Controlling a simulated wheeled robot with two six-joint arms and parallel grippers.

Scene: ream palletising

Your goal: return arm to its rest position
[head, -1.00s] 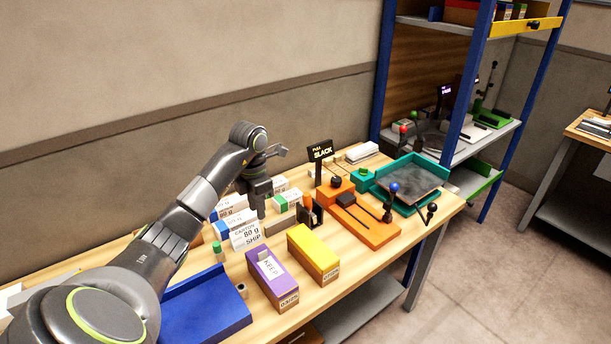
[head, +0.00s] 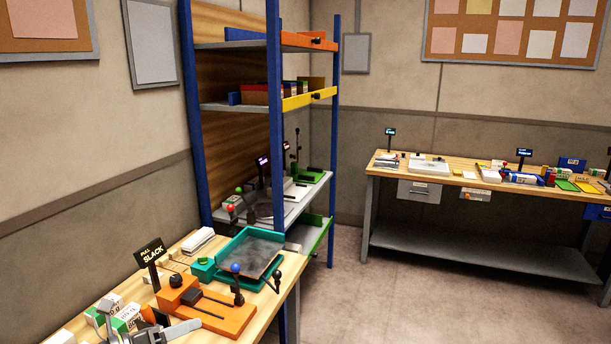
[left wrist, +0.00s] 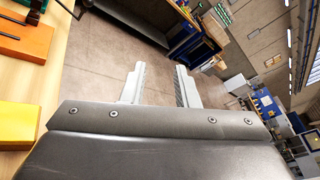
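My left gripper (left wrist: 160,85) shows in the left wrist view with its two pale fingers apart and nothing between them. Behind the fingers is open floor. In the head view part of my left arm's end (head: 160,332) shows at the bottom left, over the workbench's front part, with most of the arm cut off by the frame. My right gripper is in neither view.
The wooden bench (head: 215,222) carries a SLACK sign (head: 150,252), an orange fixture (head: 215,315) and a teal tray (head: 227,243) close to my arm. A blue-posted shelf (head: 275,150) stands behind. The floor (head: 410,300) to the right is clear.

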